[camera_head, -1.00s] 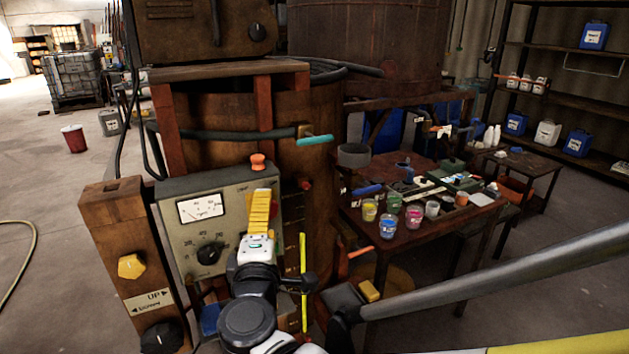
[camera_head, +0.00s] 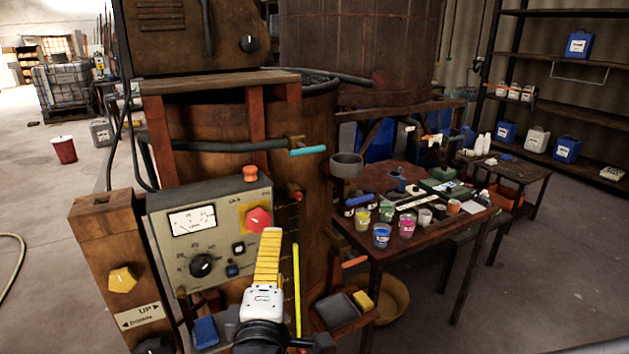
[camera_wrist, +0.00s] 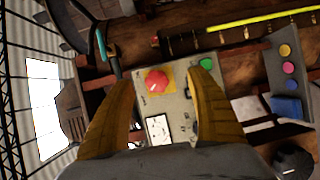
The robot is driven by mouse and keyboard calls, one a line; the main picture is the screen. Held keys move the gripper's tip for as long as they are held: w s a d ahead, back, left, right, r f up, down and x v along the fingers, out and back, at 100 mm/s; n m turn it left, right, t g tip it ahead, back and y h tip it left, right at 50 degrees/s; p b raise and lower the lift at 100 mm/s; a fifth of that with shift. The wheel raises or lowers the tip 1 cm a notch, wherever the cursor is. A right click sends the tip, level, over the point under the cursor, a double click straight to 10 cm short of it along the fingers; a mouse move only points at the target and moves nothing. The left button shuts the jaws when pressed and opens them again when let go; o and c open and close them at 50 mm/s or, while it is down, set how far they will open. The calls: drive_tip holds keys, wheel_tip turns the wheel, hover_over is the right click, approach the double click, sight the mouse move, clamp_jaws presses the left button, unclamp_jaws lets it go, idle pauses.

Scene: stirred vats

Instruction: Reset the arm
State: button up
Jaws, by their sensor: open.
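My gripper (camera_head: 271,232) is low in the middle of the head view, in front of the control panel (camera_head: 185,255). The panel's red mushroom button (camera_head: 258,219) shows just above the fingertips in the head view. The red button also shows in the wrist view (camera_wrist: 157,80), in the gap between the fingers. I cannot tell how far the fingers are from the panel.
A large rusty vat (camera_head: 315,140) stands behind the panel. A post with a yellow knob (camera_head: 122,279) stands at left. At right is a table (camera_head: 378,250) with several cups of coloured paint.

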drive_tip(key=w+d+f+m+g+h, duration=0.1)
drive_tip(key=d+f+m+g+h, duration=0.2)
drive_tip(key=d, duration=0.7)
drive_tip(key=d+f+m+g+h, duration=0.1)
drive_tip(key=d+f+m+g, duration=0.15)
drive_tip(key=d+m, duration=0.45)
drive_tip(key=s+d+f+m+g+y, duration=0.2)
drive_tip(key=s+d+f+m+g, duration=0.2)
drive_tip(key=s+d+m, duration=0.4)
drive_tip(key=s+d+f, duration=0.1)
drive_tip(key=s+d, duration=0.1)
drive_tip(key=d, duration=0.2)
drive_tip(key=shift+s+d+m, duration=0.3)
drive_tip(key=shift+s, duration=0.1)
drive_tip(key=shift+g, duration=0.25)
